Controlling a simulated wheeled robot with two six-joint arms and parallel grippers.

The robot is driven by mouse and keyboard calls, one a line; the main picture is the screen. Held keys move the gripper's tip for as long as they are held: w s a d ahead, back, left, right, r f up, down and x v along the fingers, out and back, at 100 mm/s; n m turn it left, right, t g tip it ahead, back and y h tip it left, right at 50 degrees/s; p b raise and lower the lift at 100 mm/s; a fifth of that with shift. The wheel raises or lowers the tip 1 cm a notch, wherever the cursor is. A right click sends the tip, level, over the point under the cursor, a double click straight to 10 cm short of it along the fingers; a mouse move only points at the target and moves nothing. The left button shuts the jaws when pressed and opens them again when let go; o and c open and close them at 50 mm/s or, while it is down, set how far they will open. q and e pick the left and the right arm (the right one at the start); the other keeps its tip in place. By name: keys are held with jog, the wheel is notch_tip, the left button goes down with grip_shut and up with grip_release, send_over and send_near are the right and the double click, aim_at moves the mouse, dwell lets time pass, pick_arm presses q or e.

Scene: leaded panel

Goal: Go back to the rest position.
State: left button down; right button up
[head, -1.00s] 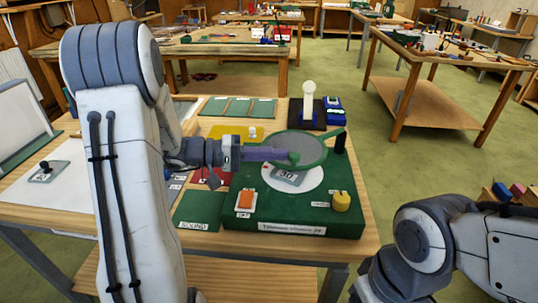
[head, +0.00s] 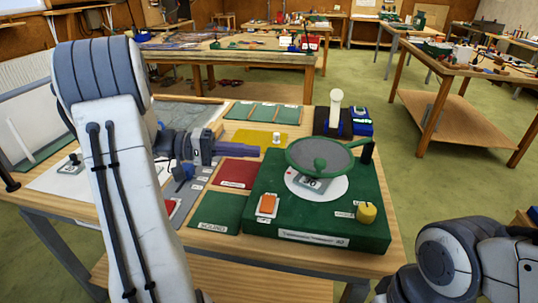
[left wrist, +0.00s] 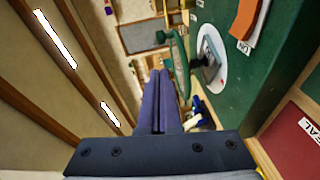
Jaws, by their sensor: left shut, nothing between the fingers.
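My left gripper (head: 256,151) is shut and empty. It points right, level above the worktable, to the left of the green box (head: 262,213) and apart from it. In the left wrist view its two dark fingers (left wrist: 160,75) lie together, with nothing between them. The green-rimmed round disc (head: 340,155) with a green knob stands over a white dial on the box, clear of my fingers. My right arm shows at the lower right, but its gripper is out of the frame.
The box top also carries an orange block (head: 267,204) and a yellow knob (head: 366,212). Red (head: 239,174), yellow (head: 259,138) and green (head: 217,211) mats lie on the wooden table. A white bulb-like piece (head: 335,110) stands at the back. Open floor lies beyond the table.

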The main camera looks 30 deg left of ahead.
pick_arm(q)
jog(key=s+d+f+m+g+y+p, duration=0.15)
jog(key=s+d+g, duration=0.3)
jog(key=d, duration=0.45)
jog(key=s+d+f+m+g+y, duration=0.25)
jog(key=s+d+g, duration=0.2)
jog(key=d, duration=0.45)
jog(key=s+d+f+m+y+p, duration=0.1)
jog(key=s+d+m+y, duration=0.1)
jog(key=s+y, duration=0.3)
jog(key=s+d+f+m+t+y+p, duration=0.1)
jog(key=s+d+f+m+y, duration=0.1)
jog(key=s+m+y, duration=0.3)
jog(key=shift+s+d+m+t, duration=0.3)
jog(key=shift+s+d, duration=0.55)
jog(key=shift+s, duration=0.1)
